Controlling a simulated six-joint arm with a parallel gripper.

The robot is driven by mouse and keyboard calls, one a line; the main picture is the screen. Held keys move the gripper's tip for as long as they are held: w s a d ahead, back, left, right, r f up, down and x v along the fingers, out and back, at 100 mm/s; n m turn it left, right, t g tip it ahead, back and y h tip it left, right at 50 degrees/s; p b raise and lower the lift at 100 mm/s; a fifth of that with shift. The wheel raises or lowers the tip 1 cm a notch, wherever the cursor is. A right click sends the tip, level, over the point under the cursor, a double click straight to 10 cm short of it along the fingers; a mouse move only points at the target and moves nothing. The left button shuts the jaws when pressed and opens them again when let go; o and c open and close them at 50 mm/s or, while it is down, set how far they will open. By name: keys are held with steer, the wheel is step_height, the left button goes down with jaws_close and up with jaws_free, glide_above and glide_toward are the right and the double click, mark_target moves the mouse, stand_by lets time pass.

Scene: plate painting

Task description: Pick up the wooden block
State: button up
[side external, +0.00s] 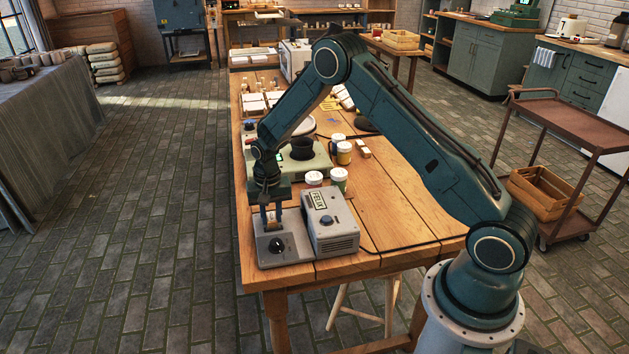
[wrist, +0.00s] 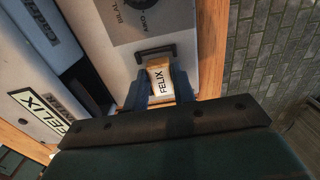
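My gripper (side external: 271,222) points down over a grey box with a black knob (side external: 268,247). In the wrist view, the fingers of my gripper (wrist: 160,88) lie along both sides of the block with no clear gap, so it looks shut on it. The block's far end is beside a black bracket (wrist: 155,53) on the grey box. I cannot tell whether it touches the box.
A grey FELIX device (side external: 330,221) stands close to the right of my gripper. Jars (side external: 338,179) and a green scale (side external: 303,160) are behind. The wooden table (side external: 399,224) has free room right of the device. A dark cable crosses it. The table's left edge is close.

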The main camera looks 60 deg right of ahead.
mark_target(272, 218)
jaws_close()
steer(key=shift+r, duration=0.15)
step_height(272, 218, up, 20)
stand_by(0.6)
stand_by(0.4)
